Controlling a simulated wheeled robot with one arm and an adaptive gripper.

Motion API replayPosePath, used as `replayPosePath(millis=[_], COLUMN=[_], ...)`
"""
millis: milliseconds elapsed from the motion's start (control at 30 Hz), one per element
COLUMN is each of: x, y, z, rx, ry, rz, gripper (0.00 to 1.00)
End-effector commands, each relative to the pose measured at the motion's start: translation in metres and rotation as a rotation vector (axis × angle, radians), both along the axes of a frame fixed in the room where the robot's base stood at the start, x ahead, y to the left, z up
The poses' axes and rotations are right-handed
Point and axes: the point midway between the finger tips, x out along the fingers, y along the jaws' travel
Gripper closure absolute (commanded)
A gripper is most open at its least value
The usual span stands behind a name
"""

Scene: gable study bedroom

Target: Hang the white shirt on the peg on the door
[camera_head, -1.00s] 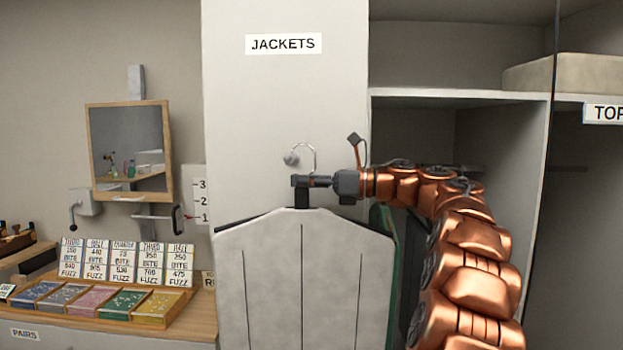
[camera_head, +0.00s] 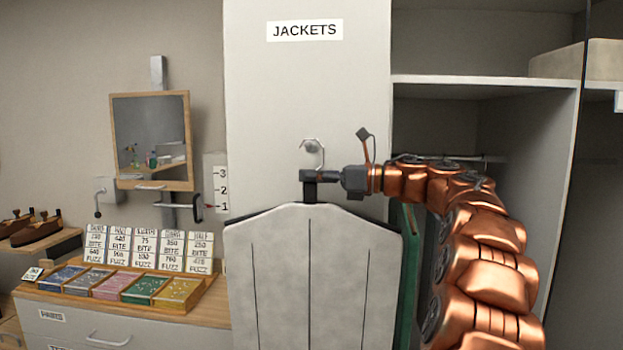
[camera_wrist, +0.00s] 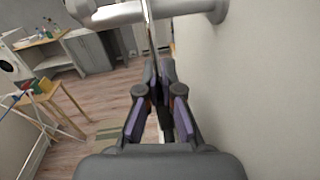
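The white shirt (camera_head: 309,275) hangs flat and upright from its hanger, in front of the door (camera_head: 305,90) labelled JACKETS. My gripper (camera_head: 310,187) is shut on the hanger's neck just above the shirt. The thin metal hanger hook (camera_head: 321,153) rises above my gripper and overlaps the round grey peg (camera_head: 311,147) in the head view. In the wrist view the peg (camera_wrist: 195,10) juts from the door surface, with the hook's rod (camera_wrist: 148,30) passing across it above my fingertips (camera_wrist: 160,78). I cannot tell whether the hook rests on the peg.
Open closet shelves (camera_head: 480,82) stand right of the door, with a green garment edge (camera_head: 404,260) behind the shirt. To the left are a framed mirror (camera_head: 150,140), a wall lever (camera_head: 197,207) and a dresser (camera_head: 120,325) bearing a tray of coloured compartments.

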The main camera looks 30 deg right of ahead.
Motion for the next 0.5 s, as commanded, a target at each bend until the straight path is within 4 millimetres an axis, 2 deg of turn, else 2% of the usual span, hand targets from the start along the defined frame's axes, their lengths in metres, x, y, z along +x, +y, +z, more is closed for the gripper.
replayPosePath(millis=[333,367,500], x=[-0.0003,-0.0003,-0.0002], y=[-0.0002,-0.0002,-0.0002], z=[0.0003,0.0003,0.0], rx=[0.001,0.001,0.001], ry=[-0.001,-0.001,-0.001], rz=[0.0,0.0,0.0], gripper=[1.0,0.93,0.78])
